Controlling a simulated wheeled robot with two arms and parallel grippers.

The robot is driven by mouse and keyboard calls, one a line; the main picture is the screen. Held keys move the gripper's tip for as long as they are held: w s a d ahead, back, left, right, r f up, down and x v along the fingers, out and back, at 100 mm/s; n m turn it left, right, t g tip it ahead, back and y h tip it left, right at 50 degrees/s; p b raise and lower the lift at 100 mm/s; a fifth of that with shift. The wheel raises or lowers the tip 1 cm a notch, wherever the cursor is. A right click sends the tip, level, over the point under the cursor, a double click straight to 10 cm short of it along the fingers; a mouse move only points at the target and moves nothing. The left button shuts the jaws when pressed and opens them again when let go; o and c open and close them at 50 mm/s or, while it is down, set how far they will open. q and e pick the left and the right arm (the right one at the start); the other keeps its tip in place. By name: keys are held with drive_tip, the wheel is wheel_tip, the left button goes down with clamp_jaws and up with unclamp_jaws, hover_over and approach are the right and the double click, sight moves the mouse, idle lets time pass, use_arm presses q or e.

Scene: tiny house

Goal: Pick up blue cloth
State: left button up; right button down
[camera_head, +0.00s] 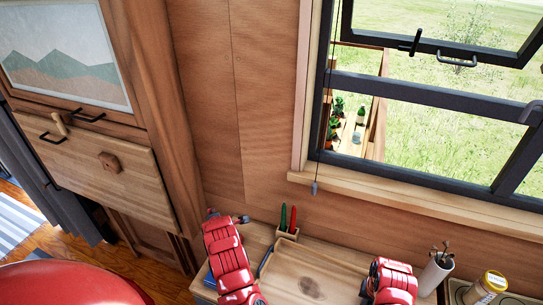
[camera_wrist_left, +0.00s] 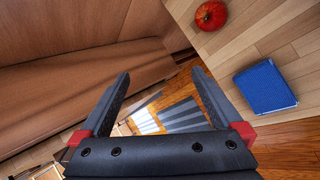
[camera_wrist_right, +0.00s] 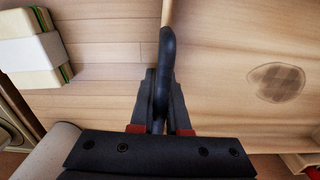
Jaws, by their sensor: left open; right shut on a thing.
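A blue, flat rectangular thing (camera_wrist_left: 265,88) with a pale edge lies on a light wooden surface at the right of the left wrist view. It may be the blue cloth, but I cannot tell it from a book. My left gripper (camera_wrist_left: 160,72) is open and empty, apart from the blue thing, pointing past the surface's edge towards the floor. My right gripper (camera_wrist_right: 161,88) is shut on a dark curved handle (camera_wrist_right: 168,50).
A red apple (camera_wrist_left: 211,15) lies near the blue thing. A banded stack (camera_wrist_right: 35,50) lies left of my right gripper.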

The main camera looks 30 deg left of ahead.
use_arm(q)
drive_tip(key=s+d+f+n+g+h, duration=0.2)
drive_tip(key=s+d+n+g+h, duration=0.35)
drive_tip(key=s+n, duration=0.4)
drive_tip(key=shift+m+t+h, duration=0.35)
drive_tip(key=shift+m+t, duration=0.1)
drive_tip(key=shift+m, duration=0.1)
drive_tip(key=f, duration=0.6)
drive_tip(key=shift+s+a+f, duration=0.3)
drive_tip(key=shift+s+f, duration=0.05)
drive_tip(key=shift+f, duration=0.05)
drive_tip(key=shift+w+a+f, duration=0.1)
drive_tip(key=shift+w+f, duration=0.05)
drive_tip(key=shift+f, duration=0.7)
drive_tip(key=shift+w+a+f, duration=0.1)
drive_tip(key=shift+w+f, duration=0.05)
drive_tip(key=shift+f, duration=0.75)
drive_tip(key=shift+w+a+f, duration=0.1)
drive_tip(key=shift+w+f, duration=0.05)
drive_tip(key=shift+f, duration=0.7)
drive_tip(key=c, duration=1.3)
wheel_tip(320, 180, up, 10)
